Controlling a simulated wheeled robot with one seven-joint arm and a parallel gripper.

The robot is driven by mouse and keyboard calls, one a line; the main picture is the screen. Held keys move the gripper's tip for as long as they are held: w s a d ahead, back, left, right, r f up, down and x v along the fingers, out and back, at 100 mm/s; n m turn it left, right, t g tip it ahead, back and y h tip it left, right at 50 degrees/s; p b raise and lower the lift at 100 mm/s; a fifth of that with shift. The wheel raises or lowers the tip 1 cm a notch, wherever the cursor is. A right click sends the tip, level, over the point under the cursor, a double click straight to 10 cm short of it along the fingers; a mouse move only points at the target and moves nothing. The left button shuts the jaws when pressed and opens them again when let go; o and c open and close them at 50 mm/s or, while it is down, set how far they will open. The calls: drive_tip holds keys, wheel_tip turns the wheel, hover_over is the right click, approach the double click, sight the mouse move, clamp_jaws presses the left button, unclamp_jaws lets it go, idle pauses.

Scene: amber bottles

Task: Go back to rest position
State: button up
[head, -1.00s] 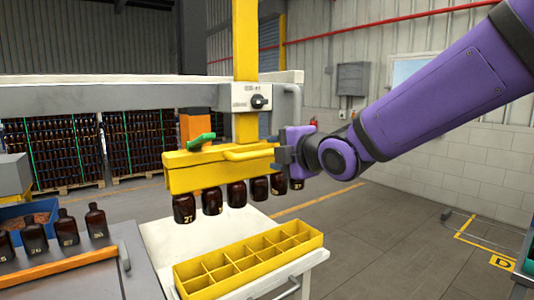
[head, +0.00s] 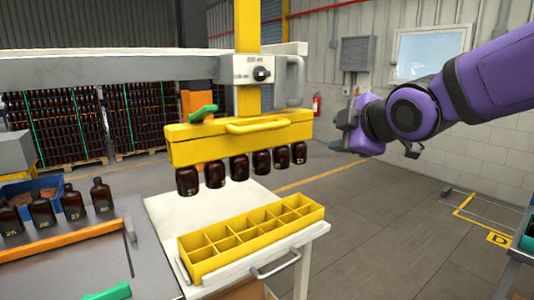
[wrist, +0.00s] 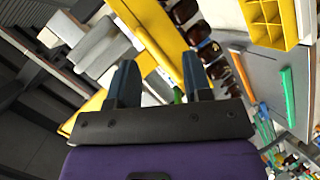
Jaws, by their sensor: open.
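My gripper (head: 350,138) is at the right in the head view, to the right of the yellow lifting head (head: 240,140) and apart from it. In the wrist view its two dark fingers (wrist: 160,82) stand apart with nothing between them. The lifting head carries a row of several amber bottles (head: 240,166) hanging upright along its underside. It has a yellow handle bar (head: 257,125) on its front and a green lever (head: 203,113) on top. The bottles also show in the wrist view (wrist: 198,32).
A yellow divided crate (head: 250,238) with empty compartments stands on a white cart below the hanging bottles. More amber bottles (head: 72,202) stand on the grey bench at left. A grey switch box (head: 252,70) is on the yellow column. Open floor (head: 390,230) lies at right.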

drive_tip(key=s+d+f+m+g+h, duration=0.2)
drive_tip(key=s+d+f+m+g, duration=0.1)
drive_tip(key=s+d+m, duration=0.4)
drive_tip(key=s+d+f+m+g+h, duration=0.2)
drive_tip(key=s+d+f+m+g, duration=0.1)
drive_tip(key=s+d+m, duration=0.4)
drive_tip(key=s+m+g, duration=0.1)
drive_tip(key=s+m, duration=0.2)
drive_tip(key=s, duration=0.4)
drive_tip(key=shift+s+d+m, duration=0.3)
drive_tip(key=shift+d, duration=0.05)
